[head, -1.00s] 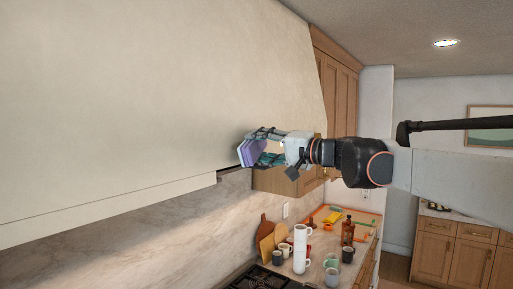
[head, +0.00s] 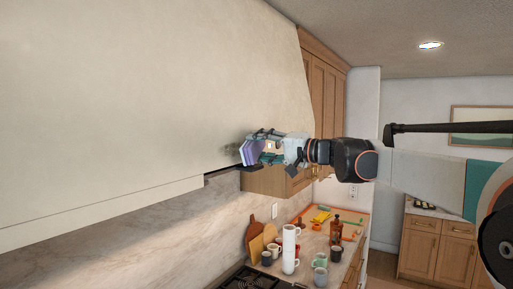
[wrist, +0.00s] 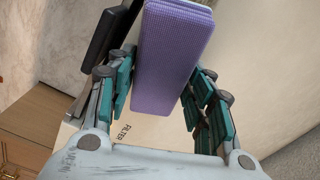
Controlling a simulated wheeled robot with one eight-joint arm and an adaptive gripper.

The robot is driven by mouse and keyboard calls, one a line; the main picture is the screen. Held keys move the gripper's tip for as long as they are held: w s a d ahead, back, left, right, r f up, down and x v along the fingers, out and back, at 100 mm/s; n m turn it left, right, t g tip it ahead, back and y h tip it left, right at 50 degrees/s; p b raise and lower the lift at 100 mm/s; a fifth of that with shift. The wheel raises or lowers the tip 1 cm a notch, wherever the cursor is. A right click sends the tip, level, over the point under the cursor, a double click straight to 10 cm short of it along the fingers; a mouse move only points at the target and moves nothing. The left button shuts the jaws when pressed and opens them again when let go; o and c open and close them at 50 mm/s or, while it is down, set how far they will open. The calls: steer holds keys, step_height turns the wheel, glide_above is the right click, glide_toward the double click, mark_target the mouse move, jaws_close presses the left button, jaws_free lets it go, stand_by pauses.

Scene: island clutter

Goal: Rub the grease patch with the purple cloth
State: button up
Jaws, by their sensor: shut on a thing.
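The purple cloth (head: 250,153) is a thick folded pad held at the tip of my gripper (head: 263,149). In the wrist view the cloth (wrist: 172,55) sits between the two teal fingers (wrist: 160,95), which are shut on it. The grease patch (head: 231,150) is a faint dark smudge on the pale range hood (head: 120,110), low near its right end. The cloth is just right of the visible smudge and may hide part of it. I cannot tell whether the cloth touches the hood.
Wooden wall cabinets (head: 325,95) are right of the hood. On the counter below stand stacked white mugs (head: 289,250), several other mugs, cutting boards (head: 254,238) and a brown bottle (head: 335,229). A cooktop (head: 250,281) lies under the hood. Open air surrounds my arm.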

mark_target(264, 144)
steer(key=shift+w+d+p, duration=0.35)
steer(key=shift+w+d, duration=0.85)
steer(key=shift+w, duration=0.3)
steer(key=shift+s+a+b, duration=0.35)
steer(key=shift+s+a, duration=1.2)
steer(key=shift+s, duration=0.3)
steer(key=shift+s+a, duration=0.9)
steer(key=shift+s, duration=0.3)
steer(key=shift+s+a, duration=0.95)
steer(key=shift+s, duration=0.2)
steer(key=shift+s+a, duration=0.9)
steer(key=shift+s, duration=0.3)
steer(key=shift+s, duration=0.1)
steer(key=shift+s+a, duration=1)
steer(key=shift+s, duration=0.2)
steer(key=shift+d, duration=0.1)
steer(key=shift+s+d, duration=0.1)
steer(key=shift+d, duration=0.15)
steer(key=shift+v, duration=2.65)
